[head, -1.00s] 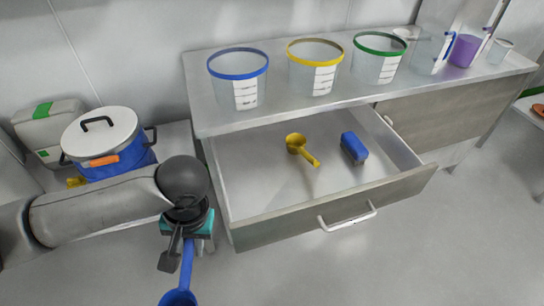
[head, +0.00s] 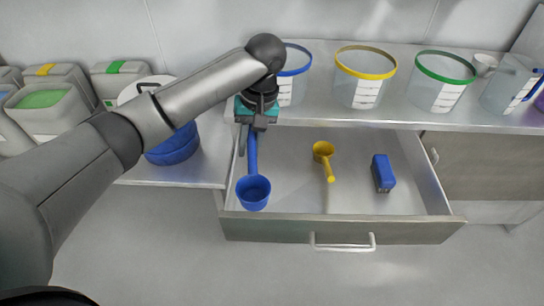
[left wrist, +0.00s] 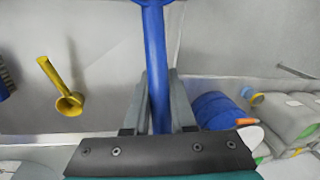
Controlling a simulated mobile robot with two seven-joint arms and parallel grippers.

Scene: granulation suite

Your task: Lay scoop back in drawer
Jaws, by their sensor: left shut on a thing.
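A blue scoop (head: 253,192) hangs from my left gripper (head: 252,132), which is shut on its handle. In the head view the scoop's bowl appears over the left part of the open drawer (head: 290,186), near its front edge; I cannot tell its height above the floor of the drawer. In the left wrist view the blue handle (left wrist: 155,65) runs between the gripper's fingers (left wrist: 157,100). A yellow scoop (head: 323,152) lies in the middle of the drawer and also shows in the left wrist view (left wrist: 62,90). My right gripper is not in view.
A blue block-shaped item (head: 383,173) lies in the drawer's right part. Clear buckets with blue (head: 290,88), yellow (head: 360,92) and green (head: 440,95) rims stand on the counter above. A blue lidded pot (head: 172,148) stands left. Free drawer floor lies between the two scoops.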

